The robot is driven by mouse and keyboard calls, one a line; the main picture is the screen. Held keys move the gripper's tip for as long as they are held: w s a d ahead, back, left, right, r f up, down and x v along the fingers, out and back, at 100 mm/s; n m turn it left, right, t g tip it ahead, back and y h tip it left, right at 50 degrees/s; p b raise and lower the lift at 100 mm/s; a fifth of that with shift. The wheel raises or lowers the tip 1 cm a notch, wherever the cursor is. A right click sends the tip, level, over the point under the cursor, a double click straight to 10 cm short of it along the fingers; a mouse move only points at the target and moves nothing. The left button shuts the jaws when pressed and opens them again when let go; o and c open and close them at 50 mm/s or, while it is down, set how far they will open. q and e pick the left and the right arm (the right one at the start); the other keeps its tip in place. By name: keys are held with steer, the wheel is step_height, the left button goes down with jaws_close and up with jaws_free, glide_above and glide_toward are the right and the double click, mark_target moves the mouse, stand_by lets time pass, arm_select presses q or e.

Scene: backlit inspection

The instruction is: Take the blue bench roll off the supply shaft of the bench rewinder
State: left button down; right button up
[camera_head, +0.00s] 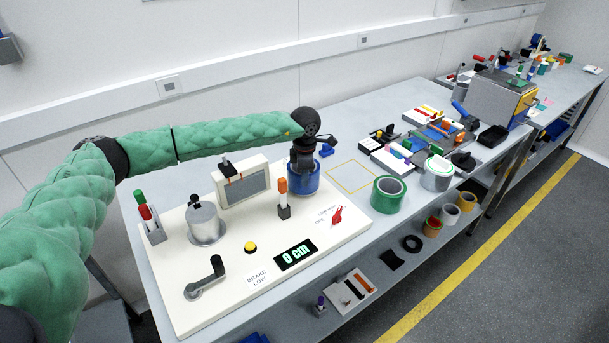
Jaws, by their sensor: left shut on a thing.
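The bench rewinder (225,285) is a cream board on the grey bench, with a display reading "0 cm". The blue bench roll (304,184) stands upright at its back right corner. My left gripper (303,166) reaches down from above onto the roll and is shut on it. The gripper covers the roll's top, and the supply shaft is hidden. I cannot tell whether the roll is raised from the board. A grey metal cylinder (204,223) with a black-topped rod stands on the board's left side. My right gripper is out of view.
A yellow-outlined empty square (350,177) lies right of the rewinder. A green tape roll (388,194) stands in front of it. A grey screen (241,185) and an orange-topped post (283,198) stand left of the blue roll. Trays and tools fill the bench farther right.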

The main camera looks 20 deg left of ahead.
arm_select(q)
steer(key=shift+w+r, duration=0.1)
steer(key=shift+r, duration=0.15)
steer(key=shift+r, duration=0.8)
steer(key=shift+r+p, duration=0.35)
steer(key=shift+r, duration=2.3)
steer(key=shift+r, duration=0.15)
